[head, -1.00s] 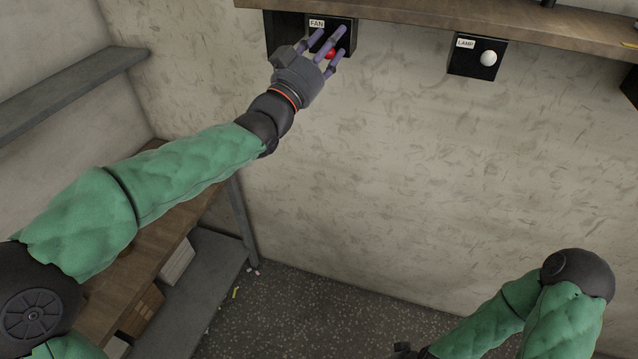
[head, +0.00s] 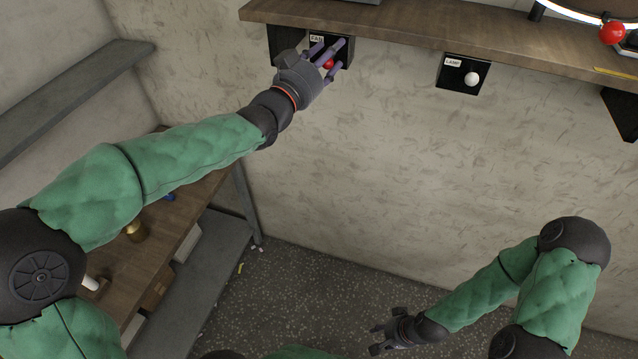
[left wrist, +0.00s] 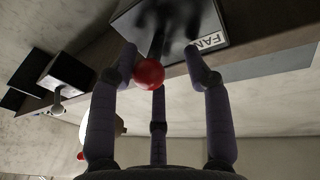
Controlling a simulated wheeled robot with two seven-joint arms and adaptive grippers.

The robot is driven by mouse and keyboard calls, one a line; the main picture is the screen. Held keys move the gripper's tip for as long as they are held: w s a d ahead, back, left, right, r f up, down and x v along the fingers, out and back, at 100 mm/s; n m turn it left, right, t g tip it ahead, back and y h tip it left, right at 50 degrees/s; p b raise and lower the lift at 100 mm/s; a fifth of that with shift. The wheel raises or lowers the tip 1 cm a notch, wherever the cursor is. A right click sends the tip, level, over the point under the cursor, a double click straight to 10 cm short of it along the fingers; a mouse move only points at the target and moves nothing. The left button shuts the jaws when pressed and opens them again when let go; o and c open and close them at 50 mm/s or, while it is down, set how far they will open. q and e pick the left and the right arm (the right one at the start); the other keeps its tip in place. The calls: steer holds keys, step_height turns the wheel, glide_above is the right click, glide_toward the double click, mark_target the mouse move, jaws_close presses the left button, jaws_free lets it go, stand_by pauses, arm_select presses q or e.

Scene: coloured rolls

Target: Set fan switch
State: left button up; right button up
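The fan switch is a black box (head: 346,52) labelled FAN under the wooden shelf, with a red ball knob (head: 328,64). In the left wrist view the box (left wrist: 180,28) is tilted above the fingers and the red knob (left wrist: 149,73) is in front of them. My left gripper (head: 333,52) is at the box, its purple fingers spread around the knob. The knob is close to the left finger in the wrist view; I cannot tell whether they touch. My right gripper (head: 376,339) is low, away from the switches, with its fingers apart and empty.
A lamp switch box (head: 452,75) with a white knob (head: 472,79) is to the right under the wooden shelf (head: 420,38). Another red ball (head: 611,33) shows at the upper right. A wooden bench is at the lower left. The wall between is clear.

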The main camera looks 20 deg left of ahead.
arm_select(q)
steer(key=r+g+p, duration=0.1)
steer(key=p, duration=0.5)
steer(key=shift+w+g+y, duration=0.1)
steer(key=shift+g+y, duration=0.2)
arm_select(e)
step_height(320, 180, up, 7)
arm_select(q)
steer(key=b+v, duration=0.2)
steer(key=v, duration=0.9)
steer(key=w+d+f+n+g+b, duration=0.1)
steer(key=f+g+b, duration=0.1)
steer(key=f, duration=1)
steer(key=w+d+f+n+g+b, duration=0.1)
steer(key=f+g+b, duration=0.1)
steer(key=f, duration=1)
steer(key=d+f+n+g+y+b, duration=0.1)
steer(key=f+n+g+b, duration=0.1)
steer(key=f, duration=1)
steer(key=shift+w+d+f+g+b, duration=0.2)
steer(key=shift+w+d+g+b, duration=0.15)
steer(key=shift+b, duration=0.35)
arm_select(e)
step_height(320, 180, down, 10)
steer(key=shift+r, duration=0.2)
arm_select(q)
steer(key=shift+a, duration=0.1)
